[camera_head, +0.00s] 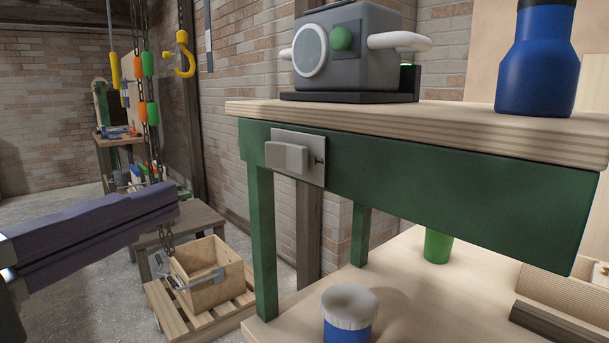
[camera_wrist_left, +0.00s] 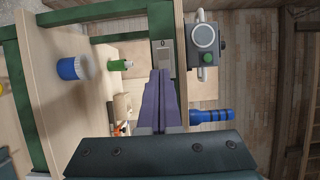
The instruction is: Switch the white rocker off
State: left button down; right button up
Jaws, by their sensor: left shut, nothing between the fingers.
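The white rocker (camera_head: 287,157) sits on a pale grey plate (camera_head: 313,147) on the front of the green bench frame, below the wooden top. A small dark mark is on the plate right of the rocker. My left gripper (camera_head: 176,199) comes in from the left with long purple fingers, shut and empty. In the head view its tips are left of the rocker and a little lower, apart from it. In the left wrist view the fingers (camera_wrist_left: 161,74) point toward the pale plate (camera_wrist_left: 163,48), and their tips partly cover its lower end. My right gripper is not in view.
On the bench top stand a grey machine (camera_head: 343,52) with a green knob and a blue bottle (camera_head: 537,62). Below are a blue jar with a white lid (camera_head: 348,310) and a green cup (camera_head: 438,246). A wooden crate (camera_head: 207,277) stands on a pallet at lower left. Chains and hooks hang behind.

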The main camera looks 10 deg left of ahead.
aim_at(266, 160)
pick_arm(q)
jog(key=x, duration=1.2)
jog(key=shift+p, duration=0.4)
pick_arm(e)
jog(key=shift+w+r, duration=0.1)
pick_arm(q)
jog(key=shift+w+r, duration=0.1)
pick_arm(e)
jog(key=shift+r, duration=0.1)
